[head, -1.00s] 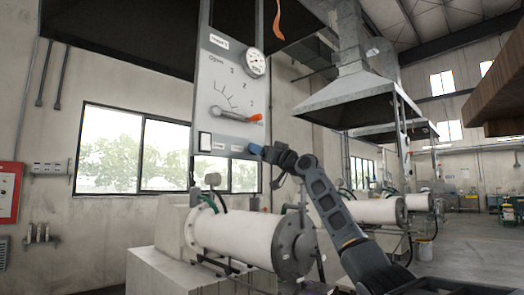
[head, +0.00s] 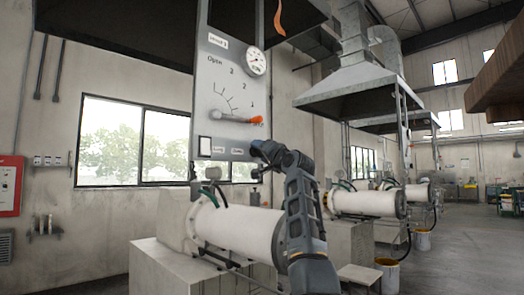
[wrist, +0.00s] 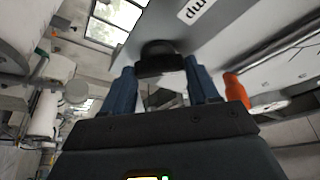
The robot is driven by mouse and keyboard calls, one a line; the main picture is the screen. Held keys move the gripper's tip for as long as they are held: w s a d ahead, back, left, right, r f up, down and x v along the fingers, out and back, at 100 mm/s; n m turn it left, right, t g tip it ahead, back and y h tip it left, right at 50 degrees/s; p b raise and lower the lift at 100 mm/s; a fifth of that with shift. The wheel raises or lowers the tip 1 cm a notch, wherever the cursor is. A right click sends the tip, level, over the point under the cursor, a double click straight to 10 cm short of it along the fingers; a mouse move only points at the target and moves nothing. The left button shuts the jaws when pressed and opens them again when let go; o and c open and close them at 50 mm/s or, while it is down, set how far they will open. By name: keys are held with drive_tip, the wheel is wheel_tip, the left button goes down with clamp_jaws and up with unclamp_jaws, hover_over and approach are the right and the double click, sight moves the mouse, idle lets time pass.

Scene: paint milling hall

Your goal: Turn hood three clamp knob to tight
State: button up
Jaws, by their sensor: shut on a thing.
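The hood three panel (head: 215,95) hangs upright in the head view, with a dial gauge, a scale from Open down, and an orange-tipped lever (head: 225,118). My gripper (head: 257,149) is at the panel's lower right corner, below the lever tip, and hides the clamp knob there. In the wrist view the dark round clamp knob (wrist: 158,58) sits between the two blue fingers, and my gripper (wrist: 162,82) is shut on it. The lever's orange tip (wrist: 236,90) is just right of the right finger. The knob's pointer or marks cannot be made out.
A white milling cylinder (head: 235,232) lies below the panel, close under my arm. A second hood (head: 355,95) and more mills stand to the right. A window (head: 140,140) is behind at the left. Open floor (head: 450,250) lies at the right.

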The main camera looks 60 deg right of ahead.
drive_tip(key=m+g, duration=0.2)
drive_tip(key=m, duration=0.2)
drive_tip(key=m+g, duration=0.1)
drive_tip(key=m, duration=0.4)
drive_tip(key=shift+r+m+g, duration=0.1)
drive_tip(key=shift+m+g, duration=0.2)
drive_tip(key=shift+g, duration=0.1)
drive_tip(key=o, duration=1.1)
drive_tip(key=shift+c, duration=0.2)
drive_tip(key=b+v, duration=0.2)
drive_tip(key=v, duration=0.5)
drive_tip(key=shift+s+a+b, duration=0.25)
drive_tip(key=shift+s+b, duration=0.05)
drive_tip(key=shift+b, duration=0.05)
